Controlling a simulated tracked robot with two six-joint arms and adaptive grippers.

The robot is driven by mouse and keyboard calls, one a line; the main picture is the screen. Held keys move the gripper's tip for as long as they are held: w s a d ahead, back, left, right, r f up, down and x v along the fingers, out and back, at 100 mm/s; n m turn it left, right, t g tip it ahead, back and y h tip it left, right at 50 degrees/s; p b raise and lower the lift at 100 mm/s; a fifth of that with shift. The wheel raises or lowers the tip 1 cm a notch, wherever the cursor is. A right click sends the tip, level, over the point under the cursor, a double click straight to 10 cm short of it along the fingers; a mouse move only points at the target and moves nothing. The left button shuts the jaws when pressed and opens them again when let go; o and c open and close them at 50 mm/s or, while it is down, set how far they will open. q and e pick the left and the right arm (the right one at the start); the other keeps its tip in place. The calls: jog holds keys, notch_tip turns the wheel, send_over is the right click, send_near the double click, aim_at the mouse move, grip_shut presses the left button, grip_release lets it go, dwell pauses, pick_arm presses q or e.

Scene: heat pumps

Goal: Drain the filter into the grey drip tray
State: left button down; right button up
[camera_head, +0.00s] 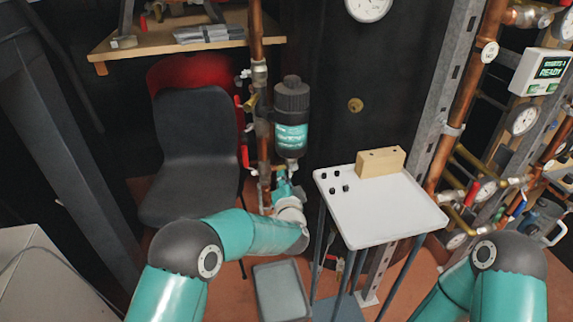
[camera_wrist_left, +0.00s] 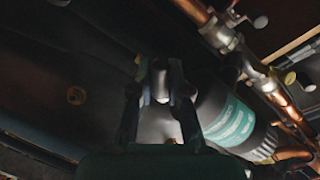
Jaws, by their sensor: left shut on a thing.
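The filter (camera_head: 291,125) is a dark canister with a teal label, mounted upright on the copper pipe. It also shows in the left wrist view (camera_wrist_left: 228,122), just right of the fingers. My left gripper (camera_head: 286,182) is below the filter's lower end. In the left wrist view my left gripper (camera_wrist_left: 160,82) is shut on a small pale part at the filter's underside, probably its drain fitting; the fingers hide most of it. The grey drip tray (camera_head: 281,291) lies on the floor below my left arm. My right gripper is out of view.
A white table (camera_head: 385,212) with a wooden block (camera_head: 380,162) and several small black pieces stands right of the filter. A grey chair (camera_head: 190,150) stands to the left. Pipes, gauges and a display box (camera_head: 541,72) line the right side.

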pick_arm(q)
notch_tip(320, 180, up, 2)
jog(key=m+p, duration=0.4)
jog(key=p, duration=0.3)
jog(key=shift+s+a+g+y, duration=0.1)
jog(key=shift+g+y, duration=0.2)
jog(key=shift+g, duration=0.1)
jog(key=shift+r+m+y+p, duration=0.1)
jog(key=shift+m+y+p, duration=0.2)
jog(key=shift+m+p, duration=0.65)
jog(key=c, duration=1.1)
grip_release()
jog(key=shift+a, duration=0.1)
